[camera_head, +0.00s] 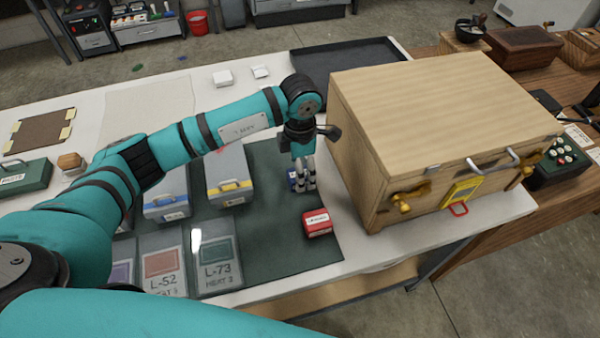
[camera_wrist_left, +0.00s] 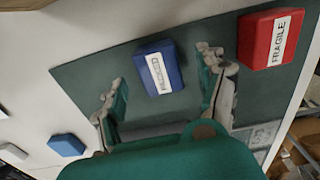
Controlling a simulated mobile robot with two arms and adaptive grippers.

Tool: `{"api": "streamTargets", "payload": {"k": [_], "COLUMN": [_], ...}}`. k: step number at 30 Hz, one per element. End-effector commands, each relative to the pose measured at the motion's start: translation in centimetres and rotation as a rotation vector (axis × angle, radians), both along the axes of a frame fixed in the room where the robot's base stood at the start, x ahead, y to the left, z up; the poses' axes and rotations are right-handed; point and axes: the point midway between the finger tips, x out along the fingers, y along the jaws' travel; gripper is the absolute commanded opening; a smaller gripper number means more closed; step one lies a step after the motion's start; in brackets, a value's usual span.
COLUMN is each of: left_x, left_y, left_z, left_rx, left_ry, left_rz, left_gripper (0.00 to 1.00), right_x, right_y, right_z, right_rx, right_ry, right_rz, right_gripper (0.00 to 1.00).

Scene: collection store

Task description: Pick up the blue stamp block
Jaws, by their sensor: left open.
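The blue stamp block (camera_head: 292,177) lies on the dark green mat (camera_head: 285,240) near the wooden crate, partly hidden behind my left gripper (camera_head: 303,178) in the head view. The wrist view shows the blue block (camera_wrist_left: 171,61) with a white label whose text I cannot read surely. My left gripper (camera_wrist_left: 162,72) is open, with one finger on each side of the block. Gaps show between the fingers and the block, and nothing is held. My right gripper is not in view.
A red "FRAGILE" block (camera_wrist_left: 270,38) lies close by on the mat, also in the head view (camera_head: 317,222). The large wooden crate (camera_head: 440,130) stands just right of my gripper. Grey boxes with handles (camera_head: 229,172) and label cards (camera_head: 217,262) lie left.

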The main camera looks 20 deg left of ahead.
Motion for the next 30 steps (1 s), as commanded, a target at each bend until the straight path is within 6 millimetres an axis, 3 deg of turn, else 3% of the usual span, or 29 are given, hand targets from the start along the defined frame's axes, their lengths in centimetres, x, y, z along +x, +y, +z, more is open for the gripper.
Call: {"api": "streamTargets", "payload": {"k": [1, 6, 13, 27, 30], "left_x": [-0.1, 0.0, 0.1, 0.1, 0.1], "left_y": [0.0, 0.0, 0.0, 0.0, 0.0], "left_z": [-0.5, -2.2, -2.5, -2.4, -2.4], "left_rx": [0.000, -0.001, -0.001, 0.000, -0.001], "left_ry": [0.005, 0.001, -0.002, -0.001, -0.002], "left_rz": [0.001, 0.000, -0.001, 0.000, 0.000], "left_gripper": [0.73, 0.73, 0.73, 0.13, 0.11], "right_x": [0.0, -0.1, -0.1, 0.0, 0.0], "right_y": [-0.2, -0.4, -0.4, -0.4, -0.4], "right_z": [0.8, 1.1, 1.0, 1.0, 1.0], "right_rx": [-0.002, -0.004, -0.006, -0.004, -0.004], "right_ry": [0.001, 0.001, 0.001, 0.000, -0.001], "right_rz": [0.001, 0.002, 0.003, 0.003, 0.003], "right_gripper": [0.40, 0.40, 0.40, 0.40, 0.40]}}
